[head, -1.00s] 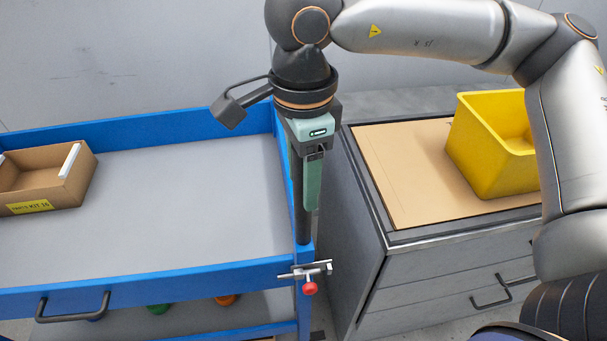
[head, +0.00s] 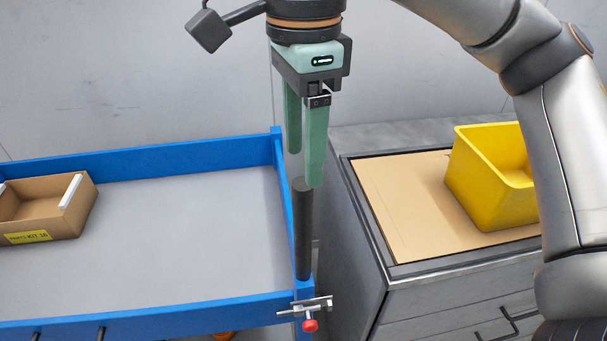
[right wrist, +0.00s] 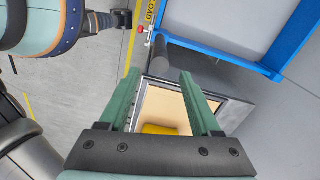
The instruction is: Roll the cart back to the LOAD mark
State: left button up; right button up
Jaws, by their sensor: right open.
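The cart (head: 180,230) has a grey deck and blue rims and fills the left of the head view. Its dark handle bar (head: 303,235) is at the right end and also shows in the right wrist view (right wrist: 163,58). My right gripper (head: 304,168) is open and empty, with its green fingers pointing down just above the bar's end. In the right wrist view the bar appears between the open fingers (right wrist: 161,78), beyond their tips. The LOAD mark (right wrist: 150,12) is yellow floor lettering beside the cart's corner. My left gripper is not in view.
A grey drawer cabinet (head: 455,295) stands close to the right of the cart, with a yellow bin (head: 490,185) on its tan top. A cardboard kit box (head: 45,205) sits on the cart. A red-knobbed clamp (head: 310,324) sticks out at the cart's near corner.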

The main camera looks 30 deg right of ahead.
aim_at(192, 221)
jog(key=k, duration=1)
